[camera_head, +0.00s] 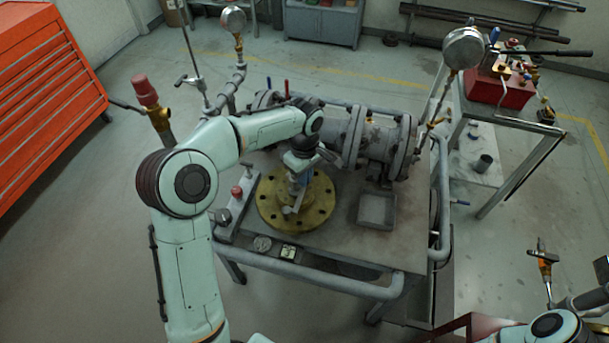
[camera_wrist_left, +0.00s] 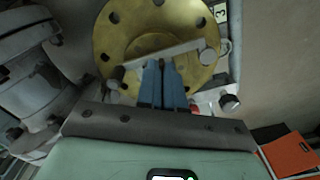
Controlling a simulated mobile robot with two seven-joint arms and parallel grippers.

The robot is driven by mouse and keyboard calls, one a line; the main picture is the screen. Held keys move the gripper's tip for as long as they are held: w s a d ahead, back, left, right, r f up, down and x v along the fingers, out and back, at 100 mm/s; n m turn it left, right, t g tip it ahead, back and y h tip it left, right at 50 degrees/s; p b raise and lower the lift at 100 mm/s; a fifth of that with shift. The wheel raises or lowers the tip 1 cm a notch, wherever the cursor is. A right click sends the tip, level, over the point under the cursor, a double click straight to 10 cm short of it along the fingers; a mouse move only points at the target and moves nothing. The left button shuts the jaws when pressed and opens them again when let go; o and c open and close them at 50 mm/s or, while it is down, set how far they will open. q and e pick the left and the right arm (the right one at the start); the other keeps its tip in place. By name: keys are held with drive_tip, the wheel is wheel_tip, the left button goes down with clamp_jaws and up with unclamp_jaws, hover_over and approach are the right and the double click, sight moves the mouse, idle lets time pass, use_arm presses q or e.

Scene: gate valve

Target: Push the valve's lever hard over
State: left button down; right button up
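The valve's round brass flange (camera_head: 268,207) lies on the steel bench, with bolt holes around its rim; it also shows in the left wrist view (camera_wrist_left: 111,40). A grey lever (camera_wrist_left: 187,49) lies across the flange, with a round end at the right. In the head view the lever is partly hidden by my left gripper (camera_head: 297,186), which points down over the flange. In the wrist view the two blue fingers of my left gripper (camera_wrist_left: 161,64) are close together, their tips at the lever's near side. I cannot tell whether they touch it.
A flanged grey pipe (camera_head: 379,142) runs along the bench behind the flange. A small square tray (camera_head: 377,210) stands right of the flange. A tube rail (camera_head: 330,285) borders the bench's front. Upright gauges (camera_head: 463,48) and a red-capped fitting (camera_head: 145,91) stand around the bench.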

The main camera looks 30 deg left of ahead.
use_arm(q)
drive_tip(key=shift+s+m, duration=0.1)
drive_tip(key=shift+m, duration=0.2)
drive_tip(key=m, duration=0.2)
drive_tip(key=s+m, duration=0.1)
drive_tip(key=shift+a+m, duration=0.3)
drive_tip(key=shift+m, duration=0.1)
drive_tip(key=m, duration=0.2)
drive_tip(key=s+a+m, duration=0.1)
drive_tip(key=m, duration=0.1)
drive_tip(key=shift+a, duration=0.1)
drive_tip(key=m, duration=0.2)
drive_tip(key=a+m+p, duration=0.1)
drive_tip(key=m, duration=0.2)
drive_tip(key=a+m, duration=0.1)
drive_tip(key=m, duration=0.2)
drive_tip(key=shift+s+a, duration=0.2)
drive_tip(key=shift+a, duration=0.05)
use_arm(e)
drive_tip(key=shift+w+r, duration=0.85)
use_arm(q)
drive_tip(key=c, duration=1.3)
unclamp_jaws()
drive_tip(key=shift+o, duration=0.2)
